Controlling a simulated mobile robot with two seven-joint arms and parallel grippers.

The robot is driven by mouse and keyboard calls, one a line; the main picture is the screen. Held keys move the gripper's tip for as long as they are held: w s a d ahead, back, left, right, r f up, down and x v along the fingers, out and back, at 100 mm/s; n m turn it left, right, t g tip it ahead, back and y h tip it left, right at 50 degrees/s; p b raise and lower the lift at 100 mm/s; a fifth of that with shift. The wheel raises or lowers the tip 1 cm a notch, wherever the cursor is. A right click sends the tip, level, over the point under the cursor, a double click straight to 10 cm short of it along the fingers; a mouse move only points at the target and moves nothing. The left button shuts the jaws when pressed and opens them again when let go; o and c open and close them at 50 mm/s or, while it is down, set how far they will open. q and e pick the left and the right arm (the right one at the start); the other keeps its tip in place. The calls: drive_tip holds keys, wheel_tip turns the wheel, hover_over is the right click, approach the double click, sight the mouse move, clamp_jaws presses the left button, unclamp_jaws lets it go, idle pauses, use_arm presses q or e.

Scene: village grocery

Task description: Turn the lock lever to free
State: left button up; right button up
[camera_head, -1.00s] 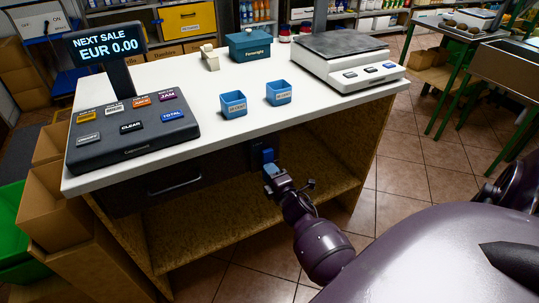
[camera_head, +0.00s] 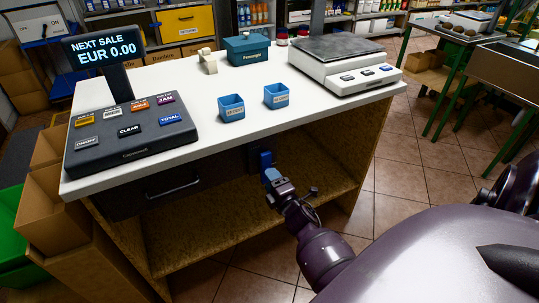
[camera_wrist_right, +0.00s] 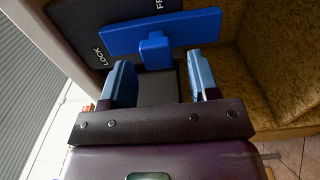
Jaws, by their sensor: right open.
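The blue lock lever (camera_wrist_right: 158,36) is a long flat bar with a short block sticking out of its middle, on a dark plate (camera_wrist_right: 75,22). The plate carries the word LOCK at the left and a partly cut-off word starting with F at the top. In the head view the lever (camera_head: 265,159) sits upright under the counter's front edge, right of the drawer. My right gripper (camera_wrist_right: 161,82) is open, with the lever's block just beyond the gap between its blue fingertips. It also shows in the head view (camera_head: 271,176). My left gripper is not in view.
The dark drawer (camera_head: 150,192) has a metal handle. The white counter (camera_head: 190,100) overhangs the drawer and lever, with a register (camera_head: 130,135), two blue cups and a scale on top. An open wooden shelf (camera_head: 215,232) lies below.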

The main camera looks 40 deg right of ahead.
drive_tip(key=v, duration=0.8)
drive_tip(key=shift+s+p, duration=0.25)
drive_tip(key=shift+p, duration=0.05)
drive_tip(key=shift+a, duration=0.1)
